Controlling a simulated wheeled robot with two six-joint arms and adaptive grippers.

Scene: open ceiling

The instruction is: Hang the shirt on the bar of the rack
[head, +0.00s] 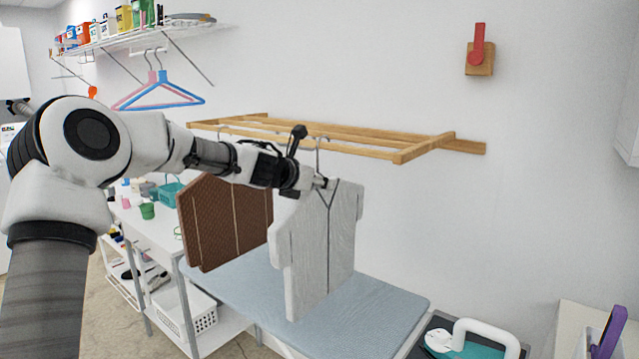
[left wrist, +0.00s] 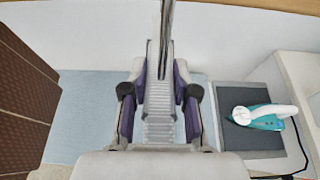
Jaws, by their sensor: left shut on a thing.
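A stiff white shirt (head: 322,240) hangs upright beneath the wooden wall rack (head: 360,150). My left gripper (head: 312,183) is shut on the top of the white shirt, just under its metal hook (head: 319,150). The hook's curved top shows at the rack's front bar; I cannot tell whether it rests over the bar. In the left wrist view, my purple-padded fingers (left wrist: 160,100) sit on both sides of a grey ribbed piece below the metal rod (left wrist: 166,40). My right gripper is not in view.
A brown shirt (head: 225,220) hangs left of the white one, and shows at left in the left wrist view (left wrist: 22,85). A blue ironing surface (head: 375,305) lies below. An iron (left wrist: 262,116) rests at right. Pink and blue hangers (head: 165,95) hang under a shelf at upper left.

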